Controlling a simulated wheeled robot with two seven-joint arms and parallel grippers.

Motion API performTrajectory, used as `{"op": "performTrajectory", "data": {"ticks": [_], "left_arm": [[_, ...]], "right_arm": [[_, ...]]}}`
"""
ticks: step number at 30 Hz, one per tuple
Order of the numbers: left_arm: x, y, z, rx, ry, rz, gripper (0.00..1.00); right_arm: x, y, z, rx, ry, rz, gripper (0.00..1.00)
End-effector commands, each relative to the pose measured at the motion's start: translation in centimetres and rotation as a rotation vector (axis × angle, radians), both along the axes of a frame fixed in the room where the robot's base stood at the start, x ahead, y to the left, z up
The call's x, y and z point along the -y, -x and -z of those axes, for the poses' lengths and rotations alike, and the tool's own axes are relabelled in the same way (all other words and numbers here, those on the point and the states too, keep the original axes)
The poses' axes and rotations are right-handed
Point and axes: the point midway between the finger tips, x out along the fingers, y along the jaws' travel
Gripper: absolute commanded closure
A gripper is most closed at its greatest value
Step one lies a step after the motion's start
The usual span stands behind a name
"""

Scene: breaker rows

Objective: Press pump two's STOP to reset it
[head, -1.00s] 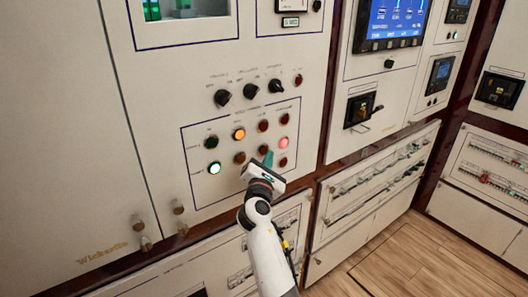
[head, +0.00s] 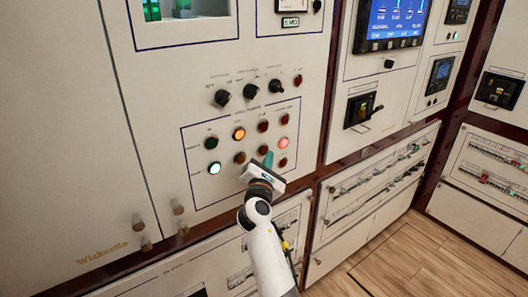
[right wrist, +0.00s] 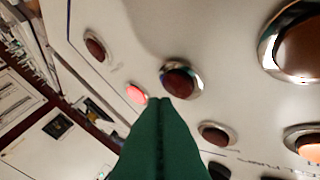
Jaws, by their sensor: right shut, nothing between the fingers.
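The pump panel (head: 196,195) carries rows of round buttons and lamps with labels too small to read. In the right wrist view the fingertips (right wrist: 172,100) stand just at the lower edge of a dark red button with a chrome ring (right wrist: 180,80). In the head view this seems to be the dark red button (head: 263,150) left of a lit red lamp (head: 283,143). I cannot tell whether the tips touch it. My left gripper is not in view.
A lit green lamp (head: 214,168) and a lit orange lamp (head: 239,134) are left of the gripper. Black selector knobs (head: 250,91) stick out above. The lit red lamp also shows in the right wrist view (right wrist: 136,94). Wooden floor (head: 400,262) lies open at right.

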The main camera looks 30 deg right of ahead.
Motion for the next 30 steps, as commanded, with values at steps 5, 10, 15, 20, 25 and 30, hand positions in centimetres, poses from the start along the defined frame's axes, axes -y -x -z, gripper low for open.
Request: {"op": "performTrajectory", "data": {"ticks": [5,10,15,20,25,30], "left_arm": [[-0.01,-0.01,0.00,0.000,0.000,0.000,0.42],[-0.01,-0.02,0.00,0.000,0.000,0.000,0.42],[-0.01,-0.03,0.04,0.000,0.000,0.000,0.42],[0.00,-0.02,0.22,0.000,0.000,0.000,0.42],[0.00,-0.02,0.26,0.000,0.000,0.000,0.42],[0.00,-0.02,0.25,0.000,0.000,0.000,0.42]], "right_arm": [[0.00,0.00,0.00,0.000,0.000,0.000,1.00],[-0.01,0.00,-0.01,0.000,0.000,0.000,1.00],[-0.01,-0.07,-0.01,0.000,0.000,0.000,1.00],[-0.04,-0.57,0.03,0.000,0.000,0.000,1.00],[-0.07,-0.86,-0.05,0.001,-0.001,0.000,1.00],[-0.06,-0.84,-0.04,0.000,0.000,0.000,1.00]]}}
